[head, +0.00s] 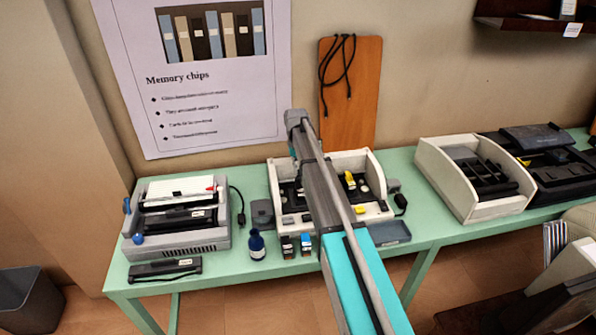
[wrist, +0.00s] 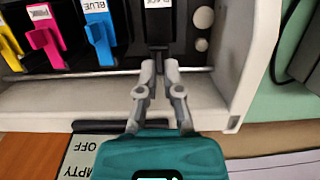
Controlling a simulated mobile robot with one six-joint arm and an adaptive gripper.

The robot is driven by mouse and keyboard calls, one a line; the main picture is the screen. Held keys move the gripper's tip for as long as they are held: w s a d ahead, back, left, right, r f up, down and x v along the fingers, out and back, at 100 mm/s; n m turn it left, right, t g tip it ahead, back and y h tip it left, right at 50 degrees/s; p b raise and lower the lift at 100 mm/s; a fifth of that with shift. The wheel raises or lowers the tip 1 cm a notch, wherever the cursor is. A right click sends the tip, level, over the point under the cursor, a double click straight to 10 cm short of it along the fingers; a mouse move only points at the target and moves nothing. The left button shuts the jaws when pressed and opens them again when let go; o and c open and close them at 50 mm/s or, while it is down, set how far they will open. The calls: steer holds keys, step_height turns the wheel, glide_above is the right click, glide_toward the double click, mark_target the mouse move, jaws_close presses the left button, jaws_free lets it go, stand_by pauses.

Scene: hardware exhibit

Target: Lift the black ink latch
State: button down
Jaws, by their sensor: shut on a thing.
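In the wrist view, the black ink latch (wrist: 158,52) hangs below the black cartridge (wrist: 158,25), which has a white label. My gripper (wrist: 159,68) is shut on this latch, one finger on each side, and its tips hide part of it. To the left are the blue latch (wrist: 98,36), the pink latch (wrist: 44,40) and the yellow latch (wrist: 10,48). In the head view, the white ink housing (head: 372,211) stands mid-table. My arm covers its middle and my gripper cannot be made out there.
In the wrist view, the housing's white side wall (wrist: 238,50) stands close to the right of my gripper. In the head view, a dark blue bottle (head: 257,246) and two small cartridges (head: 305,244) stand in front of the housing on the green table (head: 228,272).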

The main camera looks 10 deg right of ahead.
steer(key=shift+w+g, duration=0.2)
steer(key=shift+g, duration=0.3)
steer(key=c, duration=0.8)
jaws_free()
